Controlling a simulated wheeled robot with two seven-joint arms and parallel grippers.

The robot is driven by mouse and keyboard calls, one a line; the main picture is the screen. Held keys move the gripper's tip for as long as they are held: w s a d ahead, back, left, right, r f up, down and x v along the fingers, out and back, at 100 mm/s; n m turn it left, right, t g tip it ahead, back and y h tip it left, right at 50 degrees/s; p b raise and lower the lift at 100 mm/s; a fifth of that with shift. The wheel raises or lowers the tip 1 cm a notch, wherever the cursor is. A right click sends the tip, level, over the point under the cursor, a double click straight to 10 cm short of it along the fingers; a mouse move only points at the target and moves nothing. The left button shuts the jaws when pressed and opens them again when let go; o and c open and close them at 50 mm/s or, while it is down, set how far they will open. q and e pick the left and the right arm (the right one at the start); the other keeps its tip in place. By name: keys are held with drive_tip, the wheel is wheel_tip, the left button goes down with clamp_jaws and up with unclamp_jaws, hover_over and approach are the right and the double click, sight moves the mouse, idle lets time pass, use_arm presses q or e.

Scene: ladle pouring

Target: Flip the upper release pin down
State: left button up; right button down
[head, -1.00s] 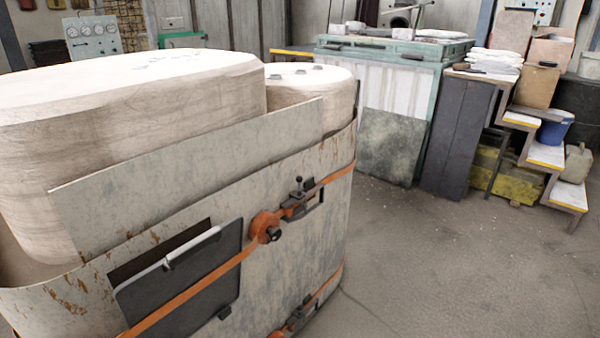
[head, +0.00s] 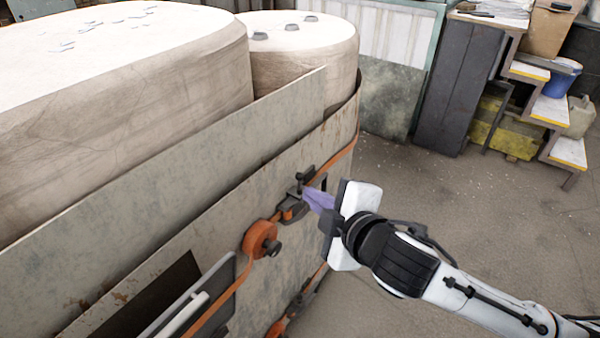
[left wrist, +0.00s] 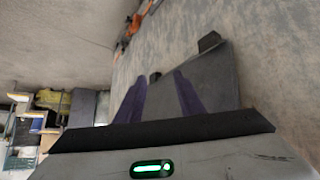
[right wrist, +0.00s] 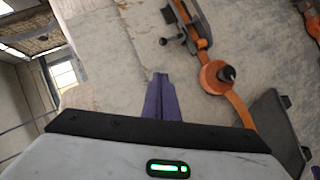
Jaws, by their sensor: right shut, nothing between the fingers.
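The upper release pin (head: 305,175) is a small dark pin with a knob, on a dark latch (head: 293,203) on the orange strap. In the right wrist view the pin's round knob (right wrist: 163,42) and the latch (right wrist: 184,22) show above the fingertips. My right gripper (head: 308,194) has its purple fingers together and empty, close beside the latch. The right wrist view shows the fingertips (right wrist: 160,76) with a gap between them and the knob. My left gripper (left wrist: 155,78) shows only in its wrist view, fingers apart and empty, in front of a dark panel (left wrist: 215,75).
An orange strap reel (head: 261,240) sticks out left of the latch. A lower latch (head: 293,308) is below. The metal sheet casing (head: 200,215) surrounds a pale rounded block (head: 120,110). Steps (head: 550,110) stand at the back right; the floor (head: 420,180) between is clear.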

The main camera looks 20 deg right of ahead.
approach(300, 182)
drive_tip(key=w+a+r, duration=0.2)
drive_tip(key=a+r, duration=0.1)
drive_tip(key=a, duration=0.1)
drive_tip(key=shift+w+d+f+b, duration=0.15)
drive_tip(key=shift+w+d+f, duration=0.3)
drive_tip(key=shift+w+f, duration=0.35)
drive_tip(key=shift+w+d+f+b, duration=0.15)
drive_tip(key=shift+w+d+f, duration=0.3)
drive_tip(key=shift+w+f, duration=0.35)
drive_tip(key=shift+r, duration=0.1)
wheel_tip(300, 182, down, 2)
drive_tip(key=shift+f, duration=0.1)
